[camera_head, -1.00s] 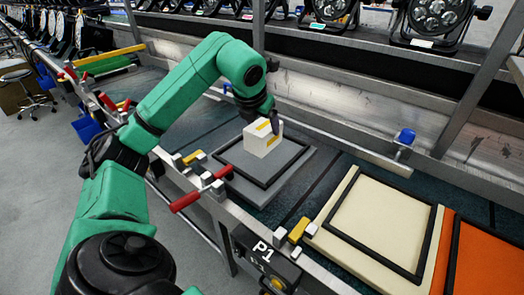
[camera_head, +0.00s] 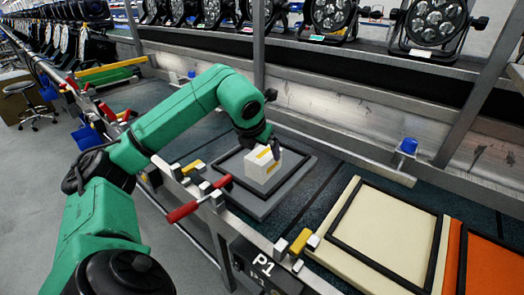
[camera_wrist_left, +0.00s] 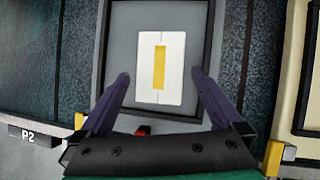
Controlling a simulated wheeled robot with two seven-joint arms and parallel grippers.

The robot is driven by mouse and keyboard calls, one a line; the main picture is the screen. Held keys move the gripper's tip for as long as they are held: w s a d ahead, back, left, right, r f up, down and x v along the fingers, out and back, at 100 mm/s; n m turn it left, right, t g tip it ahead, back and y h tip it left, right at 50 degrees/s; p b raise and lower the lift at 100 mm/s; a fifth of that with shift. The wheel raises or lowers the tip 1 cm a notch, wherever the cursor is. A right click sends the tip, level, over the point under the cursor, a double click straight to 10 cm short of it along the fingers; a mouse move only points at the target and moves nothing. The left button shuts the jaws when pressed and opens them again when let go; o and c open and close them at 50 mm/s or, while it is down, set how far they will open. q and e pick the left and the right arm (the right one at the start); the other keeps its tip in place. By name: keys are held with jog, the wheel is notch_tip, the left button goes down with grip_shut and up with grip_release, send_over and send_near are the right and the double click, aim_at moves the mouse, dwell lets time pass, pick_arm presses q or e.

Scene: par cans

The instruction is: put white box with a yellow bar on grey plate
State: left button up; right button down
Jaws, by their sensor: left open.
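The white box (camera_head: 259,172) with a yellow bar (camera_head: 264,152) on its top sits upright on the grey plate (camera_head: 278,197), inside the plate's black frame. My left gripper (camera_head: 262,144) is just above and around the box. The gripper hides part of the box's top in the head view. The grey plate (camera_wrist_left: 122,60) surrounds the box in the left wrist view. My right gripper is not in view.
A cream plate (camera_head: 352,192) with a black frame lies to the right, and an orange plate (camera_head: 453,260) beyond it. A red-handled clamp (camera_head: 183,211) sits at the near table edge. A metal rail (camera_head: 340,150) runs behind the plates.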

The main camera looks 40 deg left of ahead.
pick_arm(q)
jog(key=p+v, duration=0.1)
jog(key=v, duration=0.9)
jog(key=shift+p, duration=0.35)
jog(key=shift+r, duration=0.15)
